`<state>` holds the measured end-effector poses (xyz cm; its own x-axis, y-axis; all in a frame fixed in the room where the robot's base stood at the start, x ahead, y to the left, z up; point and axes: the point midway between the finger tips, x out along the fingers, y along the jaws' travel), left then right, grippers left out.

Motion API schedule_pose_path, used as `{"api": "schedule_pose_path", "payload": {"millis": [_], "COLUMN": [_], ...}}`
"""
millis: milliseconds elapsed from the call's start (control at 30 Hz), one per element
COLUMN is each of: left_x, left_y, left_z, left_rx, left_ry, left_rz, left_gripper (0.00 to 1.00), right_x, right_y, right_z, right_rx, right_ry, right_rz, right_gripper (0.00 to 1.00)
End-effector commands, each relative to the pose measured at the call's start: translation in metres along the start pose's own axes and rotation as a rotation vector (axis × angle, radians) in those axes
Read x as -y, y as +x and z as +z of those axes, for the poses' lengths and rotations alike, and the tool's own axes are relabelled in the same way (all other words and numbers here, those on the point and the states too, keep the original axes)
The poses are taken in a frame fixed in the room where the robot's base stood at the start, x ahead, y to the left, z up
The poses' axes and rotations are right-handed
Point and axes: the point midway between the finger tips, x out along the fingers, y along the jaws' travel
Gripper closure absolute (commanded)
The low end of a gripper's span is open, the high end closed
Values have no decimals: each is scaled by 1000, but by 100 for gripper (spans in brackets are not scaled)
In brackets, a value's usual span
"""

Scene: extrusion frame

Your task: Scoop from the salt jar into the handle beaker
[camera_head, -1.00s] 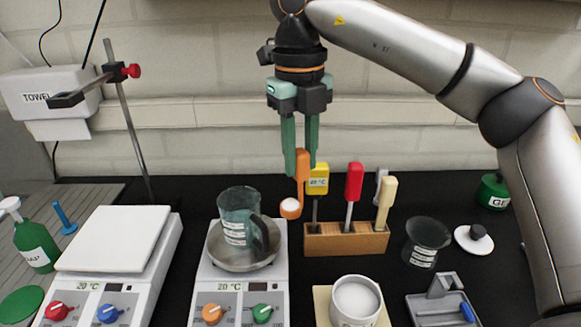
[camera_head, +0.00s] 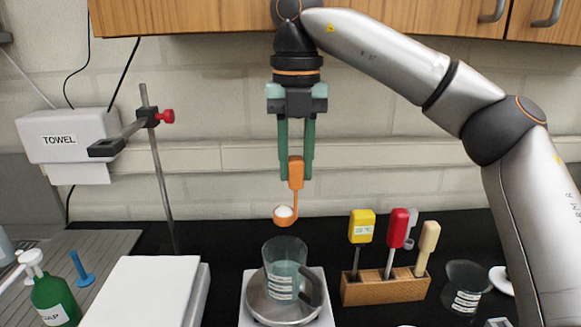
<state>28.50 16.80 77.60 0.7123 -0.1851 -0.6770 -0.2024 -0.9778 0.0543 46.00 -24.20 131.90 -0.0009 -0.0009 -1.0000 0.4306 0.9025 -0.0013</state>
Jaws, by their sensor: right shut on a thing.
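My right gripper (camera_head: 296,172) points down and is shut on the handle of an orange scoop (camera_head: 296,176). The scoop's bowl hangs below, with a heap of white salt (camera_head: 284,212) in it. The bowl is above the handle beaker (camera_head: 286,262), apart from it, near its far rim in the picture. The beaker is clear greenish glass with a dark handle on its right, upright on a round metal plate (camera_head: 262,304) of a white hotplate. The salt jar is almost wholly out of view at the bottom edge. My left gripper is not in view.
A wooden block (camera_head: 385,286) holds yellow, red and cream-handled tools right of the beaker. A dark glass beaker (camera_head: 466,287) stands further right. A clamp stand (camera_head: 160,180) rises at left behind a second white plate (camera_head: 140,292). A green bottle (camera_head: 53,300) is at lower left.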

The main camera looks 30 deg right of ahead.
Motion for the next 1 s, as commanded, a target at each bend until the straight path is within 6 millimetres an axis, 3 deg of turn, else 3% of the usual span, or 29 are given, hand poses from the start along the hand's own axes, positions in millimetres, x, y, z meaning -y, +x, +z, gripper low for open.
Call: {"api": "schedule_pose_path", "payload": {"millis": [633,1000], "left_x": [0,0], "left_y": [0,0], "left_z": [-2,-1], "left_rx": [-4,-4], "left_ry": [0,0], "left_rz": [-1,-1], "left_gripper": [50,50], "right_x": [1,1], "right_y": [41,45], "right_z": [0,-21], "right_rx": [3,219], "right_ry": [2,0], "right_rz": [0,0], "right_gripper": [100,100]}}
